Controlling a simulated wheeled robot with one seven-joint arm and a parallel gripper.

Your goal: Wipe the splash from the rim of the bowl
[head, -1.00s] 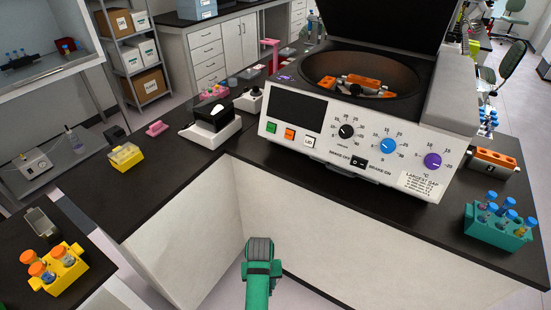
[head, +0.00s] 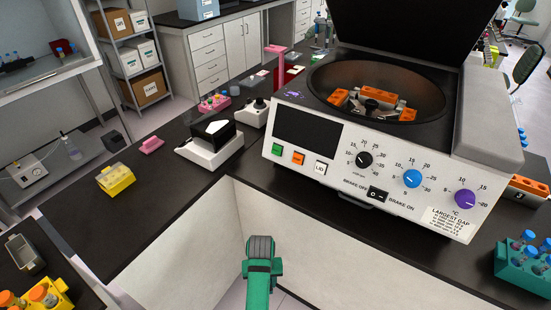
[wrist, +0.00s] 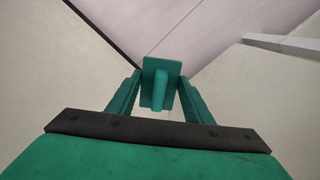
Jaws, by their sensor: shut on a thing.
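The bowl (head: 425,86) is the open round well in the top of the white centrifuge (head: 285,172), with its dark lid raised. Inside it sits a rotor with orange buckets (head: 372,97). A small purple splash (head: 294,94) shows at the front left of the rim. In the wrist view my gripper (wrist: 158,84) is shut on a teal flat piece with a raised bar (wrist: 161,68). The wrist view faces pale panels and floor, away from the bowl. The gripper's fingers cannot be made out in the head view.
A teal tube rack (head: 522,262) stands at the right. Bare black bench top lies between.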

